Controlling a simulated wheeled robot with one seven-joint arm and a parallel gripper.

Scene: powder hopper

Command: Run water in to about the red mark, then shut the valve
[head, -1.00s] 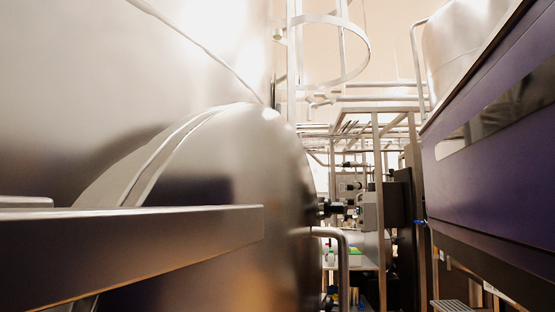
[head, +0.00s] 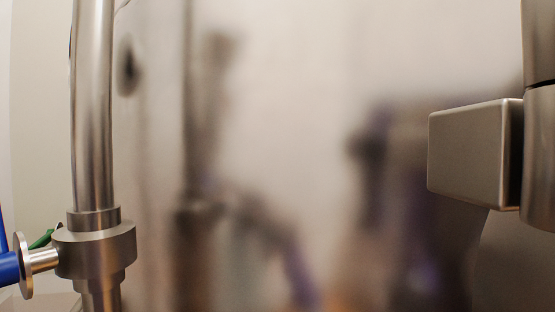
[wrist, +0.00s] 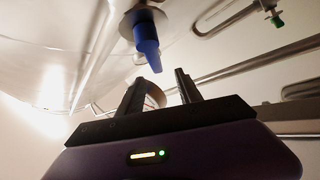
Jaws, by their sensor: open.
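A blue valve handle (wrist: 147,42) hangs from a round metal fitting just beyond and slightly left of the fingertips. I cannot tell whether a finger touches it. In the head view part of a blue handle (head: 8,268) shows at the left edge, beside a metal side outlet on a vertical pipe (head: 92,120). A bit of green (head: 43,239) shows behind that outlet. No red mark or water level is in view.
A shiny metal wall (head: 290,90) with blurred reflections fills the middle of the head view. A metal box (head: 468,153) on an upright post stands at the right. In the wrist view a bent pipe (wrist: 225,20) and a green-tipped fitting (wrist: 277,20) are at upper right.

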